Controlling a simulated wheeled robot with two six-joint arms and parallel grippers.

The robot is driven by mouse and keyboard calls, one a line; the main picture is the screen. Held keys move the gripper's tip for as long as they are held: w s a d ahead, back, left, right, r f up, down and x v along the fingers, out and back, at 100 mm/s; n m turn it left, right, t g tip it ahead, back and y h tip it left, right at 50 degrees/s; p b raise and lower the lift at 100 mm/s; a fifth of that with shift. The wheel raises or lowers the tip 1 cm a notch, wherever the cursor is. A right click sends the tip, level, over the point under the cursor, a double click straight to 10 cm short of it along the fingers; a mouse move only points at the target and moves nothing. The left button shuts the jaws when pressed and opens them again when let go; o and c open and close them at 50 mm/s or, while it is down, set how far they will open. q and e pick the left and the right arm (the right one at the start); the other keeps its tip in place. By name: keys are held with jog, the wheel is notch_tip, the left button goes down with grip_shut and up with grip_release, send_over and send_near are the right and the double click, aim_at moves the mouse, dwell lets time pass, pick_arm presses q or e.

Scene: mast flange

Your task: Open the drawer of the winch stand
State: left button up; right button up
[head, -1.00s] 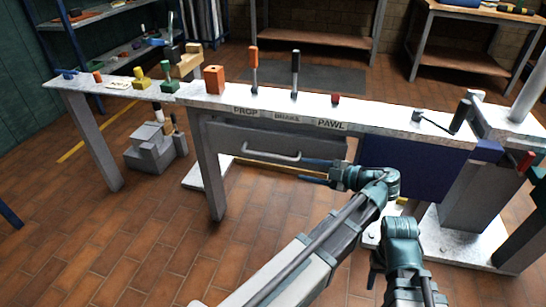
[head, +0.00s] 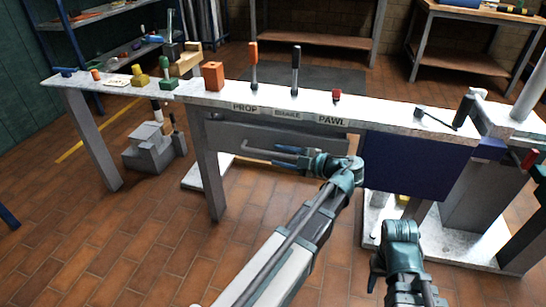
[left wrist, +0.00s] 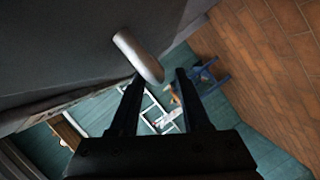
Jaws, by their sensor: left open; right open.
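The winch stand (head: 206,170) has a grey drawer (head: 228,134) under its top, which looks shut. The drawer's bar handle (head: 254,150) shows at its left part; my left gripper hides the rest in the head view. My left gripper (head: 275,156) is open, its two fingers pointing left in front of the drawer at handle height. In the left wrist view, the handle (left wrist: 136,55) is a silver bar close to the fingertips, mostly beyond the left-hand finger. I cannot tell whether they touch. My right arm shows at the lower right, but its gripper fingers do not show.
Above the drawer stand an orange-topped lever (head: 253,65), a black-topped lever (head: 295,70) and a red knob (head: 337,96), over labels PROP, BRAKE and PAWL. A blue panel (head: 415,165) hangs right of the drawer. The tiled floor in front is mostly clear.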

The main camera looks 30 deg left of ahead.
pick_arm(q)
jog(key=shift+x, duration=1.6)
grip_shut()
